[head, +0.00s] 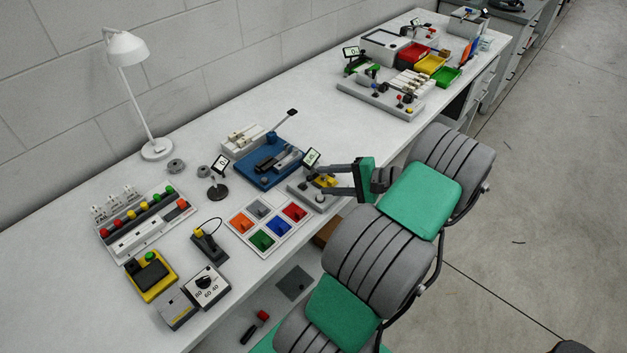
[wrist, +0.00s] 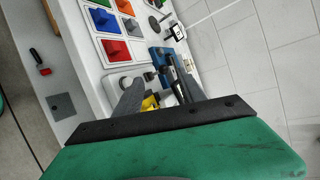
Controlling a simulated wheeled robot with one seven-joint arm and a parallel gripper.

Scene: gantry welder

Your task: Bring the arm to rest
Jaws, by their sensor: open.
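My gripper (head: 322,180) reaches left over the front edge of the workbench (head: 190,176), low above a small grey device with a yellow part (head: 326,181). Its two dark fingers are apart, and nothing is held between them. In the wrist view, my gripper (wrist: 156,78) points at the bench top, and the yellow part (wrist: 150,103) shows beyond the gap between the fingers. I cannot tell whether a finger touches the device. My arm, grey with green covers, is bent and comes up from the lower right beside the bench.
A tray of coloured compartments (head: 248,222) lies left of my gripper, and a blue fixture (head: 266,174) stands behind it. A white lamp (head: 128,52) stands near the wall. Red, yellow and green bins (head: 430,64) stand farther along.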

